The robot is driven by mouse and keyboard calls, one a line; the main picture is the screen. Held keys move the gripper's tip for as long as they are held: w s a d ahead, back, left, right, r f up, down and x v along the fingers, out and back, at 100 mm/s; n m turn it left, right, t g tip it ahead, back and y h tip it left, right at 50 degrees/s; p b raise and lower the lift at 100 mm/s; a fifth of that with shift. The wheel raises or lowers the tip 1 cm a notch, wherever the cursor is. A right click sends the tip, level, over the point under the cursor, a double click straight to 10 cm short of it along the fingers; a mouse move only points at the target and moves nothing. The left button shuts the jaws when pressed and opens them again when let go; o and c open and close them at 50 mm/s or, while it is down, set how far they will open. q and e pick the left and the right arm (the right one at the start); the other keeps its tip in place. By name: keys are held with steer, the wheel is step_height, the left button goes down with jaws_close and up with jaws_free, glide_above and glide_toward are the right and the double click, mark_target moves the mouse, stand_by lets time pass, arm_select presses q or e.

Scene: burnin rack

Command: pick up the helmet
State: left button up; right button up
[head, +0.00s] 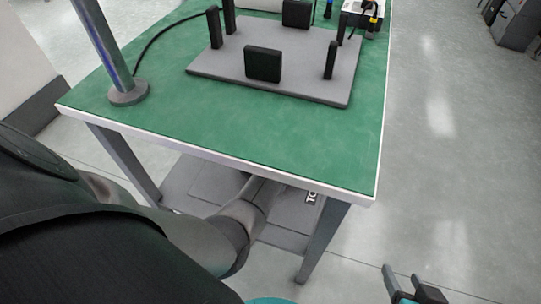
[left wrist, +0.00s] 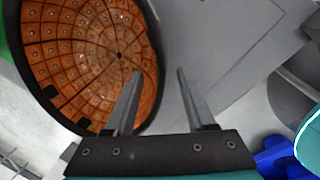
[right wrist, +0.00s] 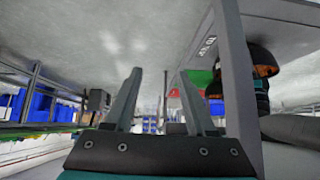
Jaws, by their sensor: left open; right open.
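The helmet (left wrist: 85,65) fills the upper left of the left wrist view, its open side toward the camera. It has a dark rim and an orange inside with a grid of studs. My left gripper (left wrist: 158,72) is open. In the picture, one finger overlaps the orange inside and the other is beyond the rim; I cannot tell whether they touch it. A dark shape with orange in the right wrist view (right wrist: 264,71) looks like the same helmet, beside a table leg. My right gripper (head: 412,272) is open and empty, low at the right of the head view.
A green-topped table (head: 170,115) carries a grey plate (head: 215,63) with black blocks and posts. A grey pole (head: 98,40) stands at its left. Open floor (head: 450,150) lies to the right. A large dark shape covers the head view's lower left.

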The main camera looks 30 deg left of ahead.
arm_select(q)
steer(key=shift+b+x, duration=0.7)
steer(key=shift+x, duration=0.25)
steer(key=shift+a+f+b, duration=0.1)
steer(key=shift+f+b, duration=0.3)
steer(key=shift+f, duration=0.15)
steer(key=shift+w+f, duration=0.1)
steer(key=shift+f, duration=0.1)
arm_select(e)
steer(key=shift+w+a+r+t+y, duration=0.2)
steer(key=shift+w+a+t+y, duration=0.2)
steer(key=shift+a+t, duration=0.4)
steer(key=shift+w+a+r+t+y, duration=0.25)
steer(key=shift+a+t+y, duration=0.3)
steer(key=shift+a, duration=0.3)
steer(key=shift+w+a+r+t+y, duration=0.15)
steer(key=shift+w+a+t+y, duration=0.25)
steer(key=shift+a+t, duration=0.4)
arm_select(q)
jaws_close()
steer(key=shift+a, duration=0.1)
